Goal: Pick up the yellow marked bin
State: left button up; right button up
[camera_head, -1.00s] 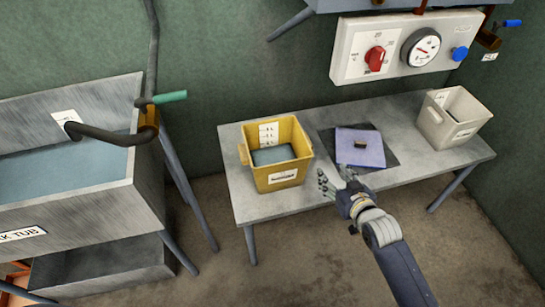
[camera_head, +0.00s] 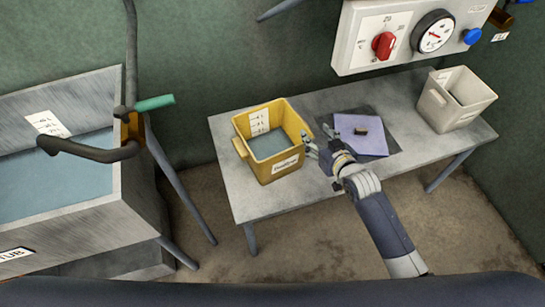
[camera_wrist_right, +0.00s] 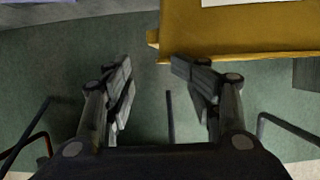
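The yellow bin (camera_head: 284,163) stands upright on the left part of the grey table, with a white label on its front and a marked scale inside. Blue-grey liquid seems to fill its lower part. My right gripper (camera_head: 308,143) is just to the right of the bin, close to its right rim. In the right wrist view the fingers (camera_wrist_right: 165,95) are spread open with nothing between them, and the yellow bin (camera_wrist_right: 240,35) lies beyond the fingertips. I cannot tell from the head view whether they touch. My left gripper is not in view.
A grey table (camera_head: 245,205) bears a purple pad (camera_head: 362,143) with a small dark block (camera_head: 361,129), and a pale bin (camera_head: 455,102) at right. A metal tub (camera_head: 90,200) with a tap stands at left. A control panel (camera_head: 405,40) hangs on the wall.

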aim_at(305, 126)
jog(key=shift+x, duration=1)
jog(key=shift+w+a+f, duration=0.25)
jog(key=shift+w, duration=0.1)
jog(key=x, duration=0.4)
jog(key=shift+w+a, duration=0.15)
jog(key=shift+a, duration=0.15)
jog(key=shift+r, duration=0.1)
jog(key=shift+c, duration=0.6)
grip_shut()
jog(key=shift+w+a+r, duration=0.1)
jog(key=shift+w+r, duration=0.05)
jog(key=shift+r, duration=0.25)
jog(key=shift+f, duration=0.15)
